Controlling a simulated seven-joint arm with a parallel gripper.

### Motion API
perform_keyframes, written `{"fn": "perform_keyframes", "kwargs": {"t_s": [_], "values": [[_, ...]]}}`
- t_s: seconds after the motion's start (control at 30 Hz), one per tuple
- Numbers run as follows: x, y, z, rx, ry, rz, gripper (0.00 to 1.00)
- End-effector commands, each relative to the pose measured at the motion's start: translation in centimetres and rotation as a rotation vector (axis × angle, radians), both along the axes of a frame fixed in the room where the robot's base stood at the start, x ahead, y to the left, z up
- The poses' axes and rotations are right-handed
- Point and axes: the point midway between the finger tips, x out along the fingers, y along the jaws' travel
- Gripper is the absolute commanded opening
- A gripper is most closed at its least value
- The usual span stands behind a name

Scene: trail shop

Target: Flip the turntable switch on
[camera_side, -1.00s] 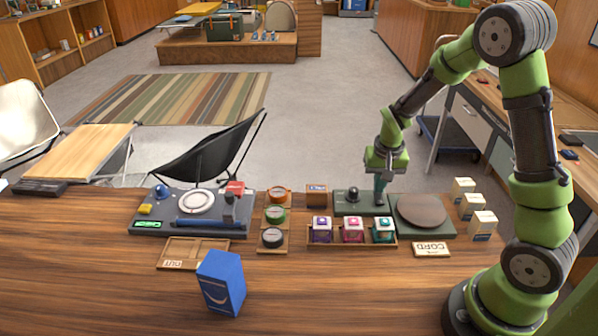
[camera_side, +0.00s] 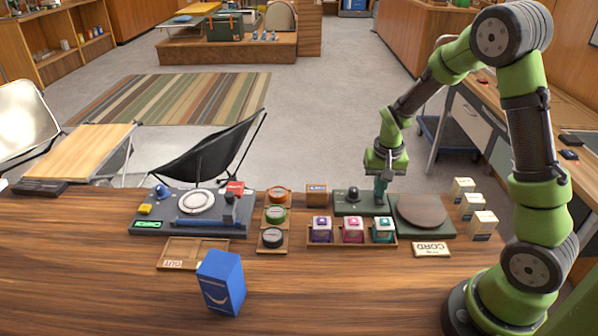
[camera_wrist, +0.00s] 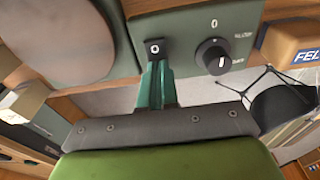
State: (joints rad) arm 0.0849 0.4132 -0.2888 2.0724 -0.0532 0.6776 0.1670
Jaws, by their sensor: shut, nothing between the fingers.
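The turntable is a green unit with a round brown platter (camera_side: 421,211) at the right of the table; the platter also shows at the left edge of the wrist view (camera_wrist: 60,40). Beside it is a green control panel (camera_side: 345,207) with a black knob (camera_side: 353,194), also in the wrist view (camera_wrist: 212,57). A small black switch with a white "O" mark (camera_wrist: 155,47) sits on the panel. My gripper (camera_side: 380,196) is shut and empty, its green fingertips (camera_wrist: 158,66) at the switch's near edge. I cannot tell whether they touch it. The side view hides the switch behind the fingers.
A rack (camera_side: 320,243) of purple, pink and teal boxes stands in front of the panel. A cardboard box (camera_side: 316,195) is left of it, and small cartons (camera_side: 482,226) stand right of the platter. A "CORD" sign (camera_side: 431,249) lies in front.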

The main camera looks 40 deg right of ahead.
Motion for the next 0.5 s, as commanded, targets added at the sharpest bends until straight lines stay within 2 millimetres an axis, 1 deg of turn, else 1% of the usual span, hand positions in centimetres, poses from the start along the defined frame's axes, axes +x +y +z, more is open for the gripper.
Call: {"fn": "perform_keyframes", "kwargs": {"t_s": [0.17, 0.5], "values": [[-0.51, 0.49, 0.23, 0.0, 0.0, 0.001, 0.0], [-0.48, 0.48, 0.42, -0.001, -0.003, 0.0, 0.0]]}}
